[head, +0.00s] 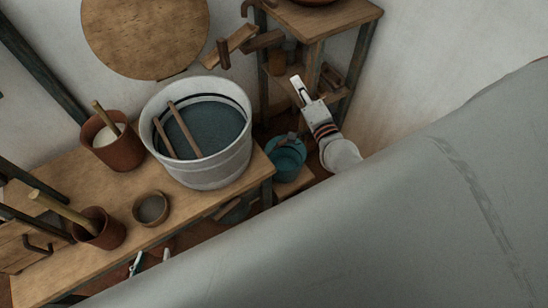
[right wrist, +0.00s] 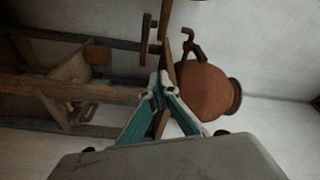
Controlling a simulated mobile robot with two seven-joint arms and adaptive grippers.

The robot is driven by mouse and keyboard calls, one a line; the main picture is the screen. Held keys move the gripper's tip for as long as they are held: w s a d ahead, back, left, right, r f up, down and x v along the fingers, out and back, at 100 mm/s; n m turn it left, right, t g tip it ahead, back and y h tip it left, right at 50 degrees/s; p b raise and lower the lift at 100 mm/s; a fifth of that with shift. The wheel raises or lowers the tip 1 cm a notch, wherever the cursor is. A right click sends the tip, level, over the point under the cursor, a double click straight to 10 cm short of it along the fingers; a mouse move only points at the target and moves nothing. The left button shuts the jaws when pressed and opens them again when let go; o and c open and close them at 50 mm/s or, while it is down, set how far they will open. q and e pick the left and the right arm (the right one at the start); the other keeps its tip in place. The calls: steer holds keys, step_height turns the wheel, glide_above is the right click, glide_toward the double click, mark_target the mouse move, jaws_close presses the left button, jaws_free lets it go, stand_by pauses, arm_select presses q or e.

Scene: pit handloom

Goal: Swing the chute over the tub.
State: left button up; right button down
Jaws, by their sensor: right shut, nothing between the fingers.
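The chute (head: 238,38), a short wooden trough, shows beyond the back right of the tub, with an upright wooden peg (head: 223,54) near it. In the picture it lies beside the tub's rim, not across its opening. The pale round tub (head: 215,173) stands on the bench, holding dark blue liquid, with two wooden sticks across it. My right gripper (head: 297,88) is shut and empty, right of the chute and apart from it. Its fingers show in the right wrist view (right wrist: 162,86). My left gripper (head: 150,262) is low at the bench's front edge, fingertips apart, mostly hidden by my body.
A wooden stand (head: 335,18) is at the back right; a clay pot (right wrist: 208,90) with a dark tap shows in the right wrist view. A teal bucket (head: 287,160) sits low right of the bench. Clay pots (head: 118,152) and a small bowl (head: 151,208) stand on the bench.

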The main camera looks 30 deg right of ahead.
steer(key=s+a+f+n+g+y, duration=0.5)
steer(key=s+a+f+n+y, duration=0.1)
steer(key=s+a+f+n, duration=0.8)
steer(key=shift+a+f+n, duration=0.45)
steer(key=shift+a+n, duration=0.35)
steer(key=shift+n, duration=0.1)
steer(key=shift+f, duration=0.1)
